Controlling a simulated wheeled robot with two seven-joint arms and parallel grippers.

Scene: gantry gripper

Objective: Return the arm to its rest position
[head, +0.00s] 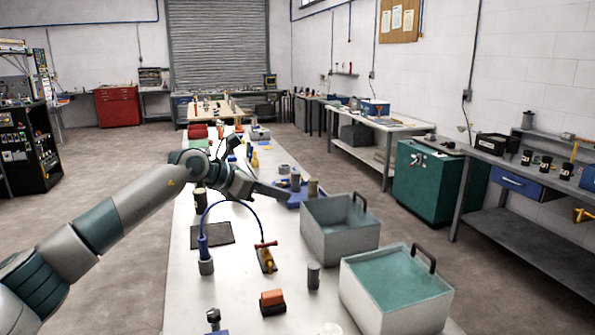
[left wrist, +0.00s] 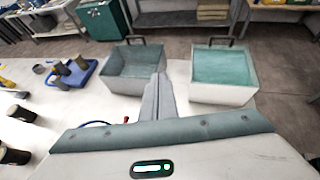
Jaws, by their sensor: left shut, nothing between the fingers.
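My left arm comes in from the left in the head view and reaches over the long white table (head: 190,290). My left gripper (head: 278,192) is shut and empty, above the table near the blue tray (head: 297,203). In the left wrist view, the shut fingers (left wrist: 160,90) point toward the gap between two grey bins. One bin (head: 340,232) looks empty and also shows in the left wrist view (left wrist: 130,85). The other bin (head: 395,315) holds a teal liquid or surface and also shows in the left wrist view (left wrist: 222,96). My right gripper is not in view.
Below the arm are a dark mat (head: 212,235), a holder with a blue cable (head: 206,262), a red-and-yellow clamp (head: 266,258), a dark cylinder (head: 313,275) and an orange-topped block (head: 272,302). Several small items stand farther back. A green cabinet (head: 430,188) stands right of the table.

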